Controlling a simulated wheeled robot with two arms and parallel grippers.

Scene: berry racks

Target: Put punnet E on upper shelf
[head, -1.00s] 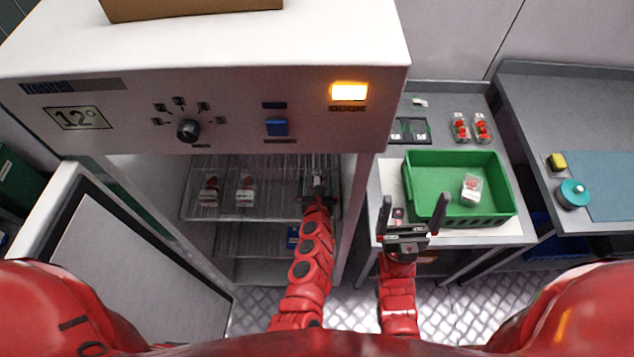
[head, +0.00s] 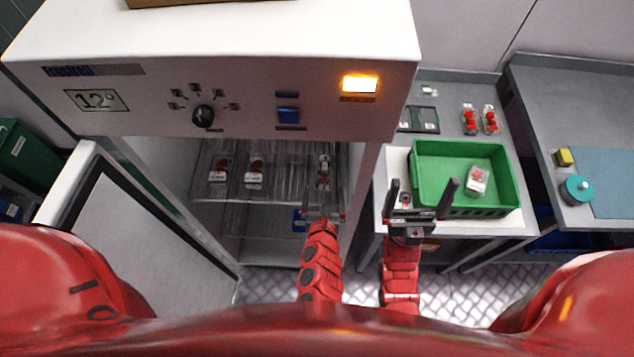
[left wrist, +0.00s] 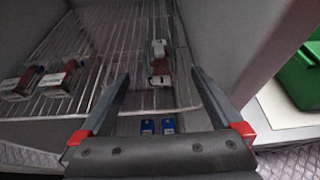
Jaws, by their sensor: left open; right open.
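The wire upper shelf (head: 290,165) is inside the open cabinet. A punnet (head: 323,172) stands at its right end; it also shows in the left wrist view (left wrist: 158,62), ahead of the fingertips. Two more punnets, one at the far left (head: 219,173) and one beside it (head: 254,173), stand on the same shelf. Their letters are too small to read, so I cannot tell which is E. My left gripper (head: 325,212) is open and empty, just in front of the shelf edge. My right gripper (head: 421,190) is open and empty at the green crate's near left corner.
The green crate (head: 425,202) on the side table holds one punnet (head: 476,181). Two punnets (head: 480,119) stand behind it, near a black tray (head: 418,119). The cabinet door (head: 140,240) is open at the left. Blue items (left wrist: 157,126) sit below the shelf.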

